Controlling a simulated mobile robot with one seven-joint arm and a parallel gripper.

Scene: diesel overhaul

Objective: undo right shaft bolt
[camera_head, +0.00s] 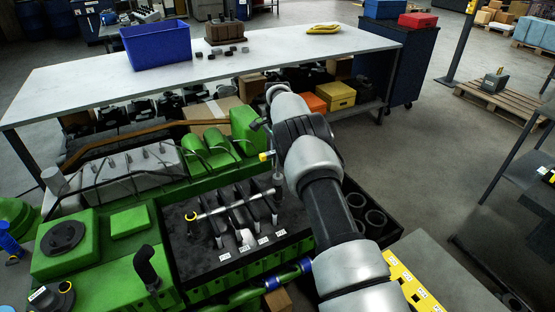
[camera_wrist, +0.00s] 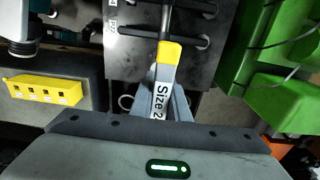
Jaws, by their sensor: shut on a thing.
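My gripper (camera_wrist: 166,104) is shut on a tool (camera_wrist: 168,54) with a grey handle marked "Size 2", a yellow band and a thin dark shank pointing away. In the head view the tool's yellow part (camera_head: 267,156) shows beside my arm, above the engine's right side. The silver rocker shaft (camera_head: 228,206) lies across the dark bay of the green engine, with a yellow ring (camera_head: 191,216) at its left end. The shaft's right end is close to my arm and tool. I cannot make out the right bolt or whether the tool touches it.
The green engine block (camera_head: 70,250) fills the lower left. Behind it stands a white workbench (camera_head: 80,83) with a blue bin (camera_head: 156,45) and a yellow item (camera_head: 323,29). A yellow holder with dark holes (camera_wrist: 44,89) shows in the wrist view.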

